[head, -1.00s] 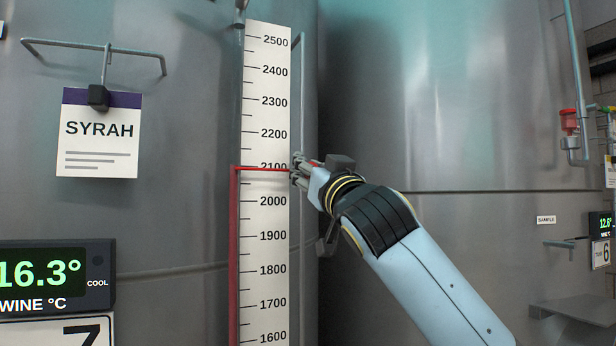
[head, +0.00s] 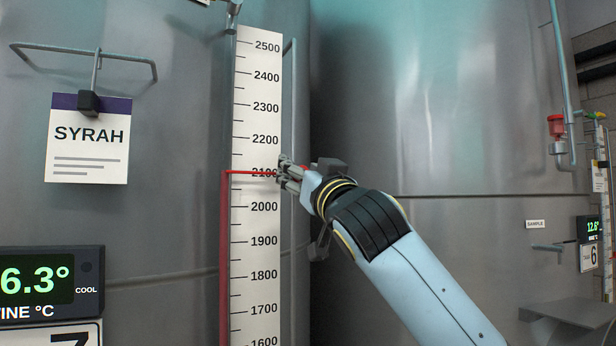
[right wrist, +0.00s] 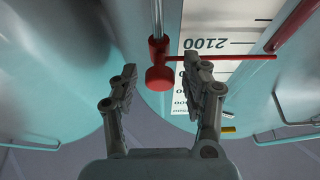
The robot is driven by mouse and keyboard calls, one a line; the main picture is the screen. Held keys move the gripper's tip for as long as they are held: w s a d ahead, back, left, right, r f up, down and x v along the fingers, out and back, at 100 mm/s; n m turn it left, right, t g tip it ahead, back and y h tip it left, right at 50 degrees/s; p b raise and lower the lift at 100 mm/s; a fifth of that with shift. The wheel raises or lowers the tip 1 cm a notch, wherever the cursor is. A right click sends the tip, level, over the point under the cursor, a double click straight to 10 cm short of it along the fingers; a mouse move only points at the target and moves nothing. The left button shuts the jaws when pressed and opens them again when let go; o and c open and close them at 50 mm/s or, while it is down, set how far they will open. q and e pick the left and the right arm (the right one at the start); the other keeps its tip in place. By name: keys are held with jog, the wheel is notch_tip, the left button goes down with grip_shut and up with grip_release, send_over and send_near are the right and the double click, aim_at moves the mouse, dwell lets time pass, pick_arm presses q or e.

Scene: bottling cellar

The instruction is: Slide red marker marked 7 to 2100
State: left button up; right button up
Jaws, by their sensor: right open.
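The red marker's pointer (head: 250,173) lies across the white scale (head: 257,120) at the 2100 label in the head view. In the right wrist view, its red knob (right wrist: 159,78) sits on a thin vertical rod, and the pointer (right wrist: 240,58) runs beside the upside-down 2100 label, slightly off its tick. My right gripper (head: 283,174) is at the scale's right edge and hides most of the knob. In the right wrist view, my right gripper (right wrist: 160,88) is open, with a finger on either side of the knob and visible gaps. The left gripper is out of view.
A red vertical column (head: 225,260) runs along the scale's left side, its top near the pointer. A SYRAH card (head: 88,140) hangs at left above a temperature display (head: 50,283) and a number 7 plate (head: 60,336). Another tank (head: 440,120) stands behind the arm.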

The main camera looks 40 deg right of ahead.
jog(key=v, duration=1.1)
jog(key=shift+s+f, duration=0.15)
jog(key=shift+s, duration=0.2)
jog(key=shift+a, duration=0.15)
